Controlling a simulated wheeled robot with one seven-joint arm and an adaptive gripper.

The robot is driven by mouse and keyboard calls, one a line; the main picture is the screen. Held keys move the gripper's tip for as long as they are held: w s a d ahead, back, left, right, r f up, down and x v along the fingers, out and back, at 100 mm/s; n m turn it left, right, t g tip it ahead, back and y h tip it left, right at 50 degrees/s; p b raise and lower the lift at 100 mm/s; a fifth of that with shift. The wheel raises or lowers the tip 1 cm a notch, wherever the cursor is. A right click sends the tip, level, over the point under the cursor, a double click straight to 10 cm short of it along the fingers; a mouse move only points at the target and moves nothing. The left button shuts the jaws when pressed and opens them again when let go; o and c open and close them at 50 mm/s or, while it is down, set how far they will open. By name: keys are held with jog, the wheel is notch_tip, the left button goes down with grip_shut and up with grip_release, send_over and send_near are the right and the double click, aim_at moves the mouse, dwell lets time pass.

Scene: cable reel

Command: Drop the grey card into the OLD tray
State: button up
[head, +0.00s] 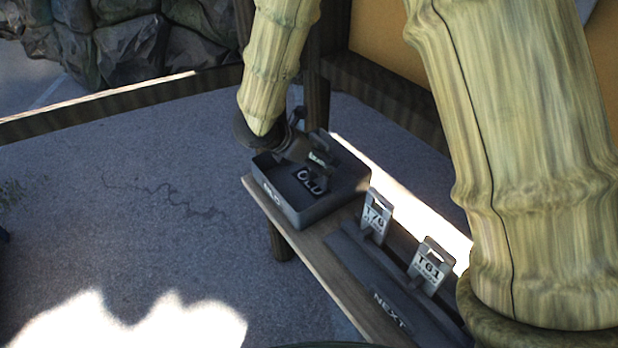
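The OLD tray (292,213) is a dark, shallow open box on a wooden bench, with OLD on its front wall and on a black patch inside. My gripper (322,172) is over the tray, its fingers above the inner label. A small pale piece shows between or on the fingers; I cannot tell whether it is a finger pad or the edge of a card. No separate card can be made out lying in the tray. The gripper hides the tray's back left part.
Two light grey cards, T76 (376,214) and T61 (431,264), stand upright in a dark rack marked NEXT (388,309), right of the tray on the bench (318,262). Posts and rails stand behind. Paved floor (130,190) lies open to the left.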

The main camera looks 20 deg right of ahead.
jog(key=v, duration=1.2)
